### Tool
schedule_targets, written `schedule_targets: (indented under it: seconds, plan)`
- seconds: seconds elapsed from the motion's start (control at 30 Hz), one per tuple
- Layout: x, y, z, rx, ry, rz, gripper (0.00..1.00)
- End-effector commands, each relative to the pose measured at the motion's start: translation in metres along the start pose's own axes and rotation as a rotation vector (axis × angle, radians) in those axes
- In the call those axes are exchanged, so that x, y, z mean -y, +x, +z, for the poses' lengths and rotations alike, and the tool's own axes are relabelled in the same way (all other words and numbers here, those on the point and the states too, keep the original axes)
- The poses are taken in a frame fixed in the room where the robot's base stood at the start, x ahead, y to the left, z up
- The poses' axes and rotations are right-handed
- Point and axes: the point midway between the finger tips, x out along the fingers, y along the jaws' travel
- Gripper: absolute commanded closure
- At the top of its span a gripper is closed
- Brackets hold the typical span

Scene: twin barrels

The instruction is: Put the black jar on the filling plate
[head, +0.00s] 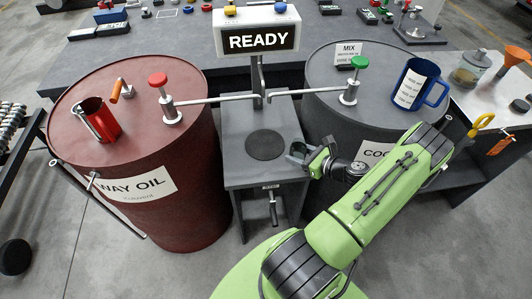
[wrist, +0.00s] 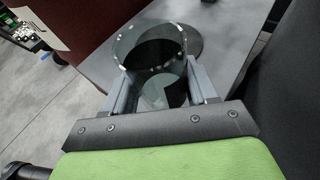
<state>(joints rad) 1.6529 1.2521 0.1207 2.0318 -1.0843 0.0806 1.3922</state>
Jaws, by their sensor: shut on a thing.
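The black jar (wrist: 152,52) is a dark, see-through round vessel in the wrist view, with its open mouth towards the camera. My gripper (wrist: 161,85) is shut on it, one finger on each side. In the head view my gripper (head: 303,154) is just right of the filling plate, and the jar is hard to make out among the dark fingers. The filling plate (head: 265,145) is a flat black disc on the grey stand between the two barrels, with nothing on it. In the wrist view the plate (wrist: 205,42) shows partly behind the jar.
The grey stand (head: 235,167) sits between the red barrel (head: 185,190) and the dark grey barrel (head: 325,118). A READY sign (head: 258,40) on a post and the taps' pipes stand behind the plate. A red mug (head: 100,121) and blue mug (head: 416,90) stand on the barrels.

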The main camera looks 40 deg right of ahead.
Motion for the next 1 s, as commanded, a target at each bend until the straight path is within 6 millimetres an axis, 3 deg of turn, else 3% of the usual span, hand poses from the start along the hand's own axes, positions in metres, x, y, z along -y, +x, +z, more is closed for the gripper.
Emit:
schedule_targets:
  seconds: [0.03, 0.17, 0.63, 0.9, 1.0]
  plan:
    - [0.006, -0.004, -0.014, 0.001, 0.009, -0.024, 0.75]
    - [0.012, -0.006, -0.020, 0.001, 0.014, -0.047, 0.75]
    - [0.018, 0.122, 0.028, 0.000, 0.010, -0.044, 0.75]
    - [0.020, 0.159, 0.043, 0.002, 0.012, -0.046, 0.75]
    - [0.020, 0.167, 0.018, -0.002, 0.018, -0.048, 0.75]
